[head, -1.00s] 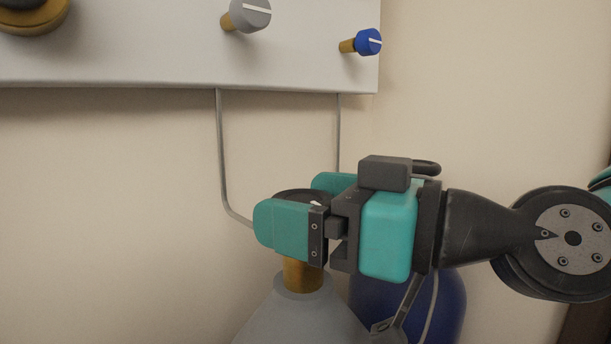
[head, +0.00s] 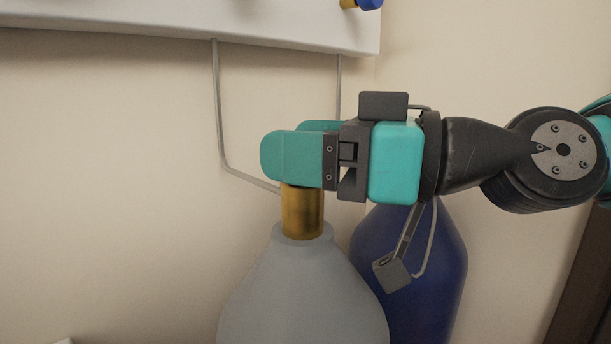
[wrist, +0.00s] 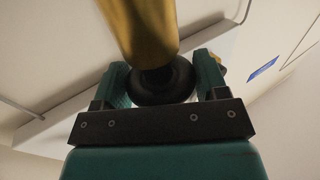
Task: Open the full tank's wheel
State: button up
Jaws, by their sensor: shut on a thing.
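The grey tank (head: 302,300) stands upright against the wall with a brass neck (head: 302,212) on top. My gripper (head: 292,158) is level at the top of this neck, with its teal fingers on either side of the wheel. The fingers hide the wheel in the head view. In the wrist view the dark round wheel (wrist: 162,84) sits between the two fingers, at the end of the brass neck (wrist: 142,30). My gripper is shut on this wheel. How far the wheel is turned cannot be seen.
A blue tank (head: 425,265) stands behind and right of the grey one, partly hidden by my gripper. A white panel (head: 180,22) with a blue knob (head: 368,4) is above. A thin pipe (head: 217,110) runs down from it. The wall at left is clear.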

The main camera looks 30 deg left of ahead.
jog(key=shift+n+g+h, duration=0.3)
jog(key=shift+n+g, duration=0.3)
jog(key=shift+g, duration=0.3)
jog(key=o, duration=0.9)
jog(key=shift+b, duration=0.3)
